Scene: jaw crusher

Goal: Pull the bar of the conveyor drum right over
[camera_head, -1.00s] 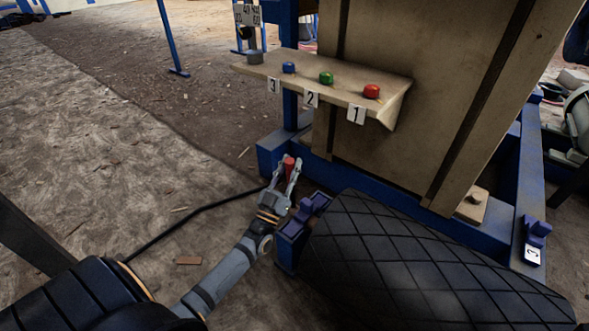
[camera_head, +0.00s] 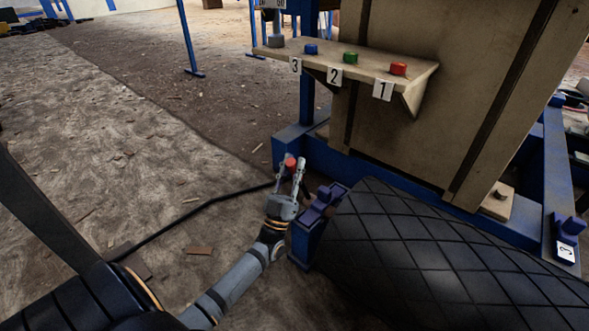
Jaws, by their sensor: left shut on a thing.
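The conveyor drum (camera_head: 430,255) is black with a diamond-grooved surface and fills the lower right. Its blue end bracket (camera_head: 312,222) stands at its left end. A bar with a red end (camera_head: 290,163) shows between the fingers of my left gripper (camera_head: 288,175), left of the bracket. The gripper is shut on this bar; the fingers hide most of its length. My right gripper is out of view.
A wooden shelf (camera_head: 410,75) with red, green and blue buttons, labelled 1 to 3, juts from the machine above the drum. The blue frame (camera_head: 350,165) runs behind the drum. A black cable (camera_head: 190,212) crosses the open dirt floor on the left.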

